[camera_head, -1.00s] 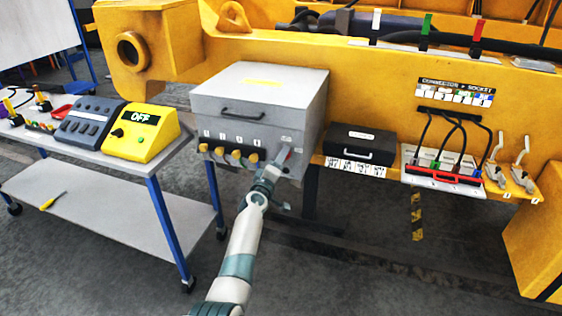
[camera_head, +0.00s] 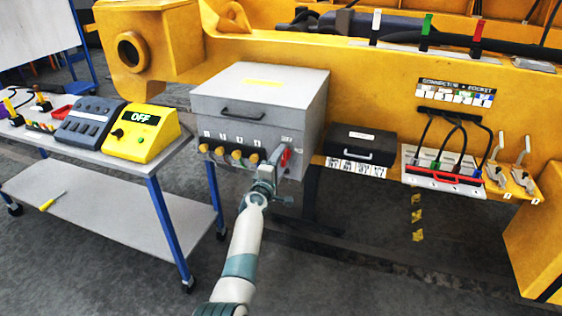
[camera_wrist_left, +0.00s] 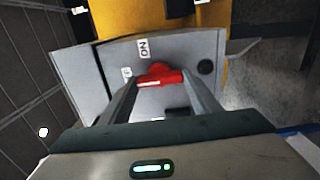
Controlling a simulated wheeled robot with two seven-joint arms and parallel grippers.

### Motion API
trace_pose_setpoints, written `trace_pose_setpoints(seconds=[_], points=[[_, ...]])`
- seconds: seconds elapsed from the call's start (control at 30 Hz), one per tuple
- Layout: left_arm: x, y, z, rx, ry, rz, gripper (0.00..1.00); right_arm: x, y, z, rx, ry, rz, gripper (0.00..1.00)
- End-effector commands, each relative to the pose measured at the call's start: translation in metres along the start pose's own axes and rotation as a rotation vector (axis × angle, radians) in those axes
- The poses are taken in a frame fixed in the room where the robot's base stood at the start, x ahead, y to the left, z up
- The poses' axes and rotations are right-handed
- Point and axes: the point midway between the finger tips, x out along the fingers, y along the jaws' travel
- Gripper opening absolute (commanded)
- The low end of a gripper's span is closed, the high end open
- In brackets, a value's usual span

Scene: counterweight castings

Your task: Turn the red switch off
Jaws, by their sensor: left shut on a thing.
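The red switch (camera_head: 285,157) is on the right part of the front face of the grey box (camera_head: 310,110). In the left wrist view the red handle (camera_wrist_left: 160,76) lies crosswise between my fingers, on a grey plate with an "ON" label (camera_wrist_left: 144,47) and a second label, seen rotated. My left gripper (camera_head: 279,164) is at the box front, shut on the red switch; it also shows in the left wrist view (camera_wrist_left: 161,84). The fingers hide part of the switch in the head view, and I cannot tell its exact setting. My right gripper is not in view.
Several yellow knobs (camera_head: 236,154) line the box front left of the switch. A trolley (camera_head: 115,205) on the left carries a yellow unit reading "OFF" (camera_head: 142,132). A black case (camera_head: 360,145) and a cable panel (camera_head: 440,168) stand to the right. Floor in front is clear.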

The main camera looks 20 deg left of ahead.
Motion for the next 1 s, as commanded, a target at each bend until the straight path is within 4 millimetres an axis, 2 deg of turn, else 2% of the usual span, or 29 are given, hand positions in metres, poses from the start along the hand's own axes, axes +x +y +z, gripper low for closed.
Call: trace_pose_setpoints(seconds=[0.07,0.1,0.17,0.67,0.87,1.0], points=[[0.0,-0.001,0.0,-0.005,0.0,-0.001,0.34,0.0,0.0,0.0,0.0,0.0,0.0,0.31],[0.0,-0.001,0.0,-0.005,0.0,-0.001,0.63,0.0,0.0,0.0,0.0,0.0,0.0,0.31],[0.0,-0.001,0.0,-0.004,0.0,-0.001,0.75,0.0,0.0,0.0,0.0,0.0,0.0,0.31],[-0.007,0.001,0.0,-0.001,0.0,-0.001,0.75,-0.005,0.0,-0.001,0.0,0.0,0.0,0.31],[-0.026,0.002,0.0,-0.001,0.0,-0.002,0.75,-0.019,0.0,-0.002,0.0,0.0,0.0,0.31],[-0.047,0.003,0.0,0.0,0.001,-0.002,0.75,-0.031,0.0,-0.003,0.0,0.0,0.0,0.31]])
